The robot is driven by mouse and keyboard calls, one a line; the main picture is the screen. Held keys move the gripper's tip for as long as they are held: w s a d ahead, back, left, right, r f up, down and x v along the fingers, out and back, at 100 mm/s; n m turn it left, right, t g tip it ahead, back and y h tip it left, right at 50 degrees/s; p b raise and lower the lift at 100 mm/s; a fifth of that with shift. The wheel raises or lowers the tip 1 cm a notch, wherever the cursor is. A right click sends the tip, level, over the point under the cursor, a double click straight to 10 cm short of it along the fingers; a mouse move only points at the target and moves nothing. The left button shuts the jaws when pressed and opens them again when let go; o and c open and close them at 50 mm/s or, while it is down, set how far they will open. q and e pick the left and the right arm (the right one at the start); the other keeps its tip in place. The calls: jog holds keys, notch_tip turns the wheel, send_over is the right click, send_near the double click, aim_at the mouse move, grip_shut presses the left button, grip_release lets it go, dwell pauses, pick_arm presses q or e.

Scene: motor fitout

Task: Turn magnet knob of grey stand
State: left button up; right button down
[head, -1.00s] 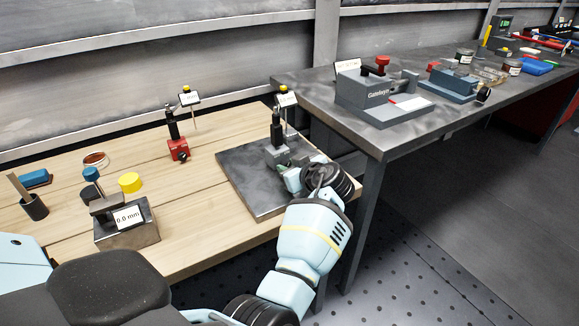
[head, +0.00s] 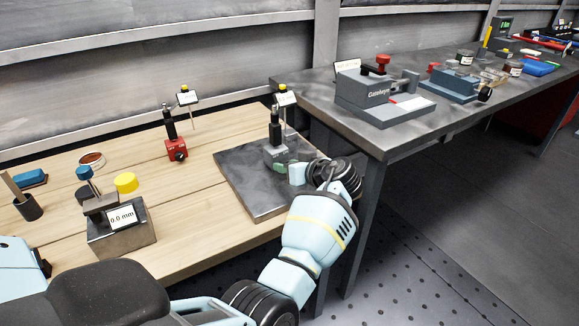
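The grey stand (head: 277,150), with a light grey base and a dark upright post, stands on a dark metal plate (head: 240,178) on the wooden bench. A small greenish patch shows low on the front of its base; I cannot make out the magnet knob clearly. My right gripper (head: 298,173) is just right of and in front of the base, close to it. A small gap seems to show, but contact is hard to judge. Its fingers are small and partly hidden by the wrist, so their opening is unclear. My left gripper is not in view.
A red-based stand (head: 177,150) is to the left. A metal block with a 0.0 mm sign (head: 122,218), a yellow cap (head: 126,182) and a dark cup (head: 28,207) are further left. A grey steel table (head: 375,135) with a vise adjoins on the right.

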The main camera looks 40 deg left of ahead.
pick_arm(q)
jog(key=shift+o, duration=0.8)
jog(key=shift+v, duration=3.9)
